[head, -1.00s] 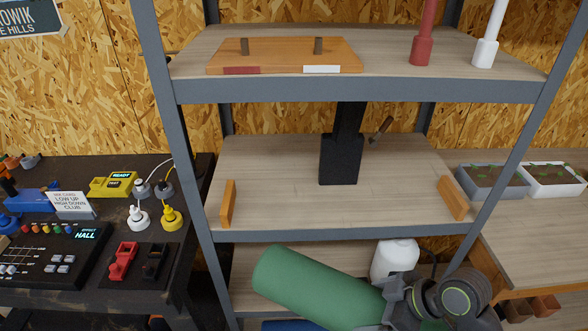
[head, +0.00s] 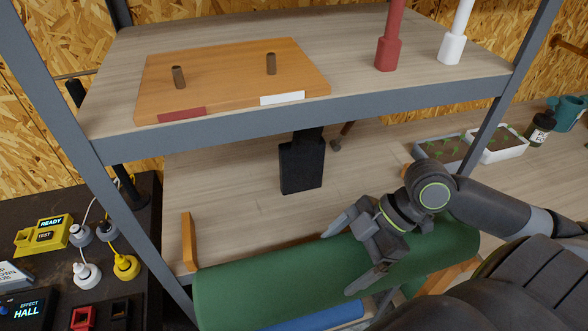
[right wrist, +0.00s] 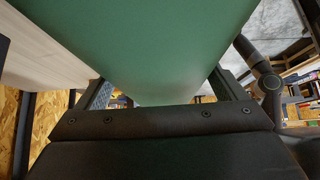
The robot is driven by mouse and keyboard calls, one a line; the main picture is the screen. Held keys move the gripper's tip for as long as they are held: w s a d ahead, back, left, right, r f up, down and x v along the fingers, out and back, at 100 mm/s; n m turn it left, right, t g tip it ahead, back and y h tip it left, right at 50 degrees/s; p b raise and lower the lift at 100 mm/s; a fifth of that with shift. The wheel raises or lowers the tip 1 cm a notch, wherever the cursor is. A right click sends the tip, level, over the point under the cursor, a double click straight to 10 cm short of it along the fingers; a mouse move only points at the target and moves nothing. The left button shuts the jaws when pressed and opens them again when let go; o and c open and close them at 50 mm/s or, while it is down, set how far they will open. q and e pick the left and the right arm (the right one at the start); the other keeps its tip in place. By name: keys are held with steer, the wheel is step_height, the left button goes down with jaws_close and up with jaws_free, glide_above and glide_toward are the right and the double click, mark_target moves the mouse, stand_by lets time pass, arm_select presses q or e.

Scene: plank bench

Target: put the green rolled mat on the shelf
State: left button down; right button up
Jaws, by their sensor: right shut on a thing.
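The green rolled mat (head: 270,278) lies nearly level across the front of the middle shelf board (head: 235,210), hiding much of its front edge. I cannot tell whether it touches the board. My right gripper (head: 352,252) is shut around the mat right of its middle. In the right wrist view the mat (right wrist: 150,45) fills the space between the fingers, with a pale wooden board (right wrist: 45,50) at the left. My left gripper is not in view.
A wooden stop (head: 188,242) stands at the middle board's left end. A black post (head: 301,165) stands at its back. Above is the top shelf (head: 340,55) with a pegged board (head: 225,75). A blue roll (head: 315,317) lies below.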

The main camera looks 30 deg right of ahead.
steer(key=b, duration=0.1)
steer(key=w+b, duration=0.1)
steer(key=b, duration=0.1)
steer(key=shift+d+f, duration=0.2)
steer(key=shift+f, duration=0.1)
steer(key=w+b, duration=0.1)
steer(key=b, duration=0.2)
steer(key=shift+w+d+r+b, duration=0.1)
steer(key=shift+w+d+b, duration=0.05)
steer(key=shift+w+b, duration=0.25)
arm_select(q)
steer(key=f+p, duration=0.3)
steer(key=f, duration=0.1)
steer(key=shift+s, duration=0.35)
arm_select(e)
steer(key=w+d, duration=0.3)
steer(key=w, duration=1.1)
steer(key=shift+w+d+f, duration=0.15)
steer(key=shift+d+f, duration=0.1)
steer(key=shift+f, duration=0.2)
steer(key=shift+f, duration=0.1)
